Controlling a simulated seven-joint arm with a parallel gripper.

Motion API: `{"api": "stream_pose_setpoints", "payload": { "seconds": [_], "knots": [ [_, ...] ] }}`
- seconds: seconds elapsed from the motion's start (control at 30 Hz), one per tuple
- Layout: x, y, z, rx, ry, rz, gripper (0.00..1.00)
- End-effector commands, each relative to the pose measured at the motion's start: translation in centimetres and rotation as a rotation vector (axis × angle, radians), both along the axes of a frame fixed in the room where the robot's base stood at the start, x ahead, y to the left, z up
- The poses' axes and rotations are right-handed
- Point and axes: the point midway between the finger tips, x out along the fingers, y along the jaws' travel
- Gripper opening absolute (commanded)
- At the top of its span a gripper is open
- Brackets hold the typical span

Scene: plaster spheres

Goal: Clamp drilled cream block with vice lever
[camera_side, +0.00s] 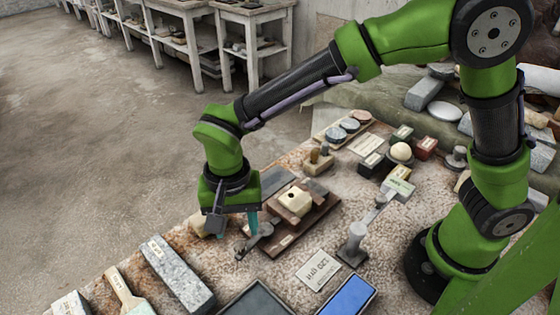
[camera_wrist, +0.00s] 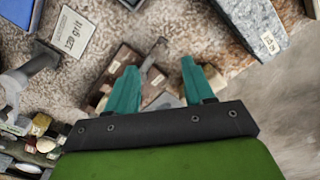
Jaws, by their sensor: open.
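The cream block (camera_side: 295,202) with a dark drilled hole sits on the brown wooden vice (camera_side: 318,218). A grey metal vice lever (camera_side: 262,236) sticks out from the vice's front left corner. In the wrist view the lever (camera_wrist: 153,58) shows between and beyond my fingertips, with the brown vice (camera_wrist: 124,60) beside it. My gripper (camera_side: 237,226) is open, pointing down at the left of the vice, close to the lever. Its teal fingers are apart in the wrist view (camera_wrist: 160,72). I cannot tell whether a finger touches the lever. The block is mostly hidden in the wrist view.
A grey post with an arm (camera_side: 355,242) stands right of the vice. A "120 grit" card (camera_side: 319,269), a blue slab (camera_side: 347,296) and a dark tray (camera_side: 257,302) lie in front. A long stone bar (camera_side: 178,272) lies left. Small blocks and a pale sphere (camera_side: 401,151) stand behind.

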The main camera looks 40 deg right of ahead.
Motion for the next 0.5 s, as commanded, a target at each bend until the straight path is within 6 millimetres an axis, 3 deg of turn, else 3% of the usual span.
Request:
{"api": "stream_pose_setpoints", "payload": {
  "seconds": [0.2,0.5],
  "knots": [
    [0.0,0.0,-3.8,-0.002,0.003,0.0,0.53],
    [0.0,0.0,-5.3,0.001,-0.001,0.0,0.53]
  ]
}}
